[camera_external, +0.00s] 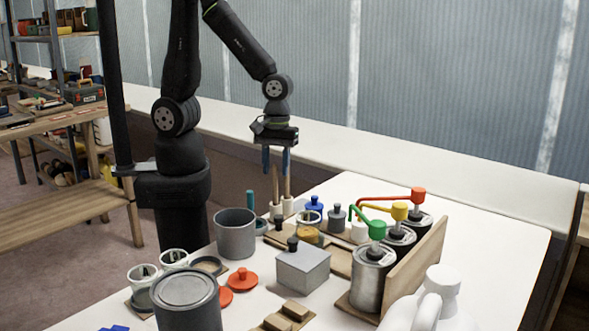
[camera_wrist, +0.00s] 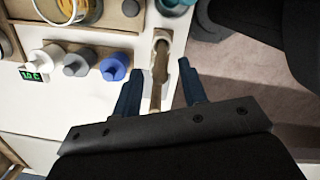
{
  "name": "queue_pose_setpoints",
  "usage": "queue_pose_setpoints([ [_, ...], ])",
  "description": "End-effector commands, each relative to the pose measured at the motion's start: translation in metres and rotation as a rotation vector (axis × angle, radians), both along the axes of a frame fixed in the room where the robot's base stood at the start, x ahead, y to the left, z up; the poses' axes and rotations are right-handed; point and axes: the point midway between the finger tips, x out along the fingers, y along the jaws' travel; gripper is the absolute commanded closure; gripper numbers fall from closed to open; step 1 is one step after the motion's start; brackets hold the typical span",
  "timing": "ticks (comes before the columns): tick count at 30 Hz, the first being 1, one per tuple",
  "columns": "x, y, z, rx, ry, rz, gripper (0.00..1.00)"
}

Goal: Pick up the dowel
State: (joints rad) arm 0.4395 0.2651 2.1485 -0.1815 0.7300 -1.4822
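Two upright wooden sticks stand side by side in pale holders near the table's back left edge in the external view: one on the left (camera_external: 275,186) and one on the right (camera_external: 287,184). I cannot tell from this view which is the dowel. My gripper (camera_external: 276,160) points down over them, its two blue fingers apart. In the wrist view a wooden dowel (camera_wrist: 159,66) shows in the gap between the open fingers (camera_wrist: 160,88), with space on both sides. Its lower end sits in a pale holder.
Right of the sticks stand a blue-capped bottle (camera_external: 314,206) and a grey bottle (camera_external: 337,218). Three cans with green, yellow and red pump heads (camera_external: 418,195) stand by a wooden board (camera_external: 418,262). Grey pots (camera_external: 236,232) stand in front. The table's back right is clear.

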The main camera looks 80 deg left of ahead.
Motion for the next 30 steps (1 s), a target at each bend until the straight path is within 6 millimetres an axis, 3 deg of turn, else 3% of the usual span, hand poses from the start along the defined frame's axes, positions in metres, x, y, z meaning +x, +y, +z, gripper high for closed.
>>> queue_pose_setpoints([
  [7,-0.004,-0.005,-0.030,0.001,0.004,-0.001,0.61],
  [17,-0.004,-0.006,-0.036,0.000,0.000,0.000,0.61],
  [18,-0.004,-0.006,-0.036,0.000,0.000,0.000,0.63],
  [24,-0.004,-0.006,-0.036,0.000,0.000,0.000,1.00],
  [30,-0.004,-0.006,-0.036,0.000,0.000,0.000,1.00],
])
